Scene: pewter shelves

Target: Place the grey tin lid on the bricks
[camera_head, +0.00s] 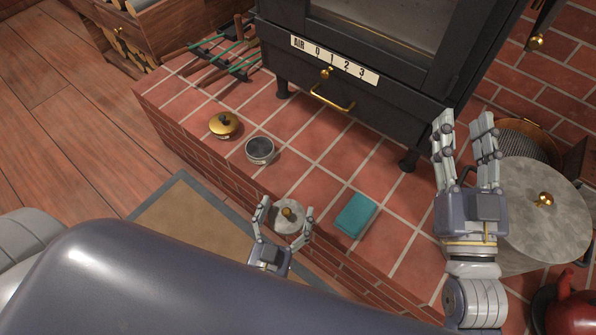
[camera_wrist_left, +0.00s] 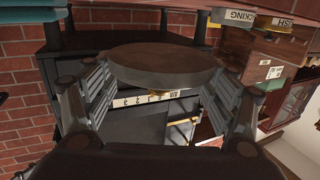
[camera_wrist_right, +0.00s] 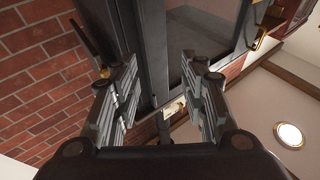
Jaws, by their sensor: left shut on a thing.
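The grey tin lid (camera_head: 288,222) is a round grey disc with a brass knob, held near the front edge of the brick hearth. My left gripper (camera_head: 288,205) is shut on its rim, one finger on each side. In the left wrist view the lid (camera_wrist_left: 165,65) sits between the fingers. Whether it touches the bricks (camera_head: 310,185) cannot be told. An open grey tin (camera_head: 260,150) stands on the bricks behind the lid. My right gripper (camera_head: 463,118) is open and empty, raised beside the large lidded pot at the right.
A teal block (camera_head: 356,214) lies right of the held lid. A black stove (camera_head: 365,75) stands behind. The large grey pot (camera_head: 545,225) and a red kettle (camera_head: 575,308) are at right. Bare bricks lie between tin and teal block.

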